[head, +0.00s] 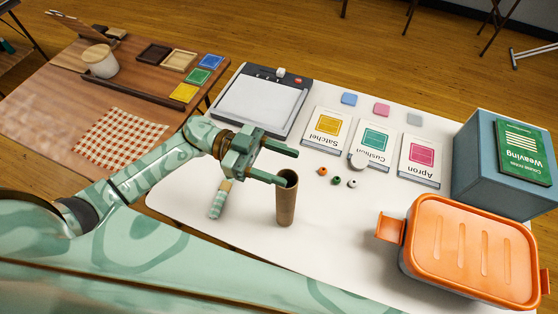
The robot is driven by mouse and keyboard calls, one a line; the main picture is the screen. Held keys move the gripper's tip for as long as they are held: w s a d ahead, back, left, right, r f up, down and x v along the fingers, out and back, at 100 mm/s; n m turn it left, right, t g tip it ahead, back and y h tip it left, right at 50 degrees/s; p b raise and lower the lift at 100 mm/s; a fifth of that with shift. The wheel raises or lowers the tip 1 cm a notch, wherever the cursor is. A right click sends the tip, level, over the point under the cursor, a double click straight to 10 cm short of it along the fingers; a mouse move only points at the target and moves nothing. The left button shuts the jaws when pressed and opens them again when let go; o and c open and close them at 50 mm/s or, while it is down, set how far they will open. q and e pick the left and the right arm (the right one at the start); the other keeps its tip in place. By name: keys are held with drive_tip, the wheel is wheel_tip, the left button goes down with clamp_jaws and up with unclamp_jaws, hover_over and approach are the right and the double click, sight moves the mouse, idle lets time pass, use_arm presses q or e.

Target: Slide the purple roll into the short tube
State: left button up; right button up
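A brown cardboard tube (287,203) stands upright on the white table, with a dark opening at its top. I see no purple roll; the inside of the tube is too dark to tell what it holds. My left gripper (290,168) is at the tube's top, its two fingers apart with nothing visible between them. The lower fingertip overlaps the tube's rim in the picture; I cannot tell whether it touches. A small roll (217,203) with a green-and-white pattern and tan upper end is left of the tube, below the gripper. My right gripper is not in view.
An orange lidded box (474,250) and a blue box (487,181) with a green book (524,152) stand at the right. Several cards, beads and a grey-framed board (261,104) lie behind the tube. White table (340,235) is clear right of the tube.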

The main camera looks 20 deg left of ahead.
use_arm(q)
drive_tip(key=shift+a, duration=0.1)
drive_tip(key=a+b, duration=0.3)
drive_tip(key=a, duration=1.3)
drive_tip(key=shift+w+b, duration=0.25)
drive_tip(key=shift+b, duration=0.05)
drive_tip(key=shift+a, duration=0.1)
